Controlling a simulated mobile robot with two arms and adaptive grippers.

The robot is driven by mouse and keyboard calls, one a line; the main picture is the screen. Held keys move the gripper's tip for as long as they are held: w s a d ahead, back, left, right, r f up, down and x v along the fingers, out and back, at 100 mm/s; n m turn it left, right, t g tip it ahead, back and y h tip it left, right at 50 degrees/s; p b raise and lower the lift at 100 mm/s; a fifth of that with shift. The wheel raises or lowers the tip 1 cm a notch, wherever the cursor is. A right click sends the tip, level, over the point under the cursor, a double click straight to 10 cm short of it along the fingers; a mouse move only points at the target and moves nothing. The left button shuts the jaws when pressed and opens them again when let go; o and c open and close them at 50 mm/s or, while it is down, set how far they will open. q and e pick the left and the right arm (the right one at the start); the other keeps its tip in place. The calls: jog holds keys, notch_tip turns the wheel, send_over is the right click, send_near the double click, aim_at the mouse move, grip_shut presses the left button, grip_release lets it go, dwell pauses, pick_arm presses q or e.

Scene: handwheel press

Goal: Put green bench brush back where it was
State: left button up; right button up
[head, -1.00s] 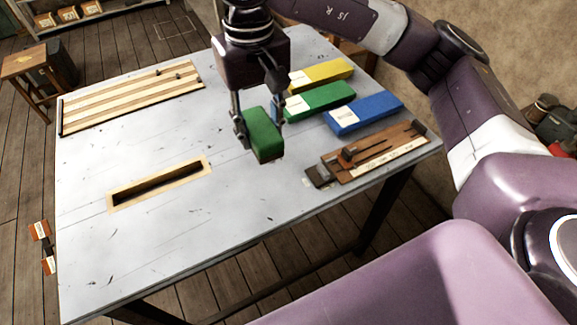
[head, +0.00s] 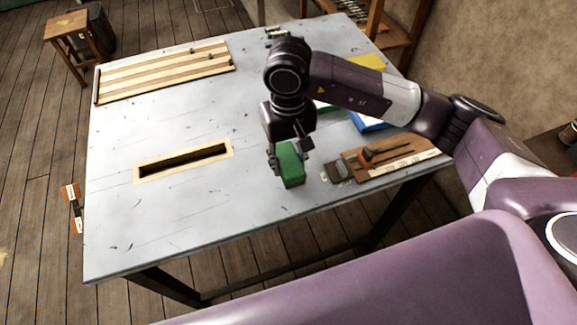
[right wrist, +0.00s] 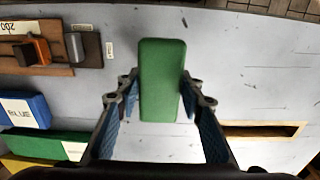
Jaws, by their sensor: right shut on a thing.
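The green bench brush (head: 291,168) is a plain green block held by my right gripper (head: 290,155) over the front part of the grey table (head: 215,215). In the right wrist view the brush (right wrist: 161,80) sits between the two fingers, which close on its sides. I cannot tell whether its underside touches the table. A labelled green box (right wrist: 50,146) lies between a box marked BLUE (right wrist: 26,111) and a yellow box (head: 370,62); the arm covers much of these in the head view. My left gripper is not in view.
A wood-framed slot (head: 183,160) is at left. A striped rack (head: 165,74) lies at the back left. The table's front middle is clear.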

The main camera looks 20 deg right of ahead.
aim_at(288, 159)
notch_tip(288, 159, down, 4)
jog(key=shift+f+p, duration=0.2)
jog(key=shift+p, duration=0.4)
jog(key=shift+f, duration=0.15)
jog(key=shift+f+b, duration=0.2)
jog(key=shift+b, duration=0.15)
jog(key=o, duration=1.2)
jog(key=shift+r, duration=0.15)
jog(key=shift+r+p, duration=0.2)
jog(key=shift+p, duration=0.3)
notch_tip(288, 159, up, 10)
jog(key=b, duration=0.4)
jog(key=shift+r, duration=0.15)
jog(key=shift+r+b, duration=0.35)
jog(key=shift+r, duration=0.4)
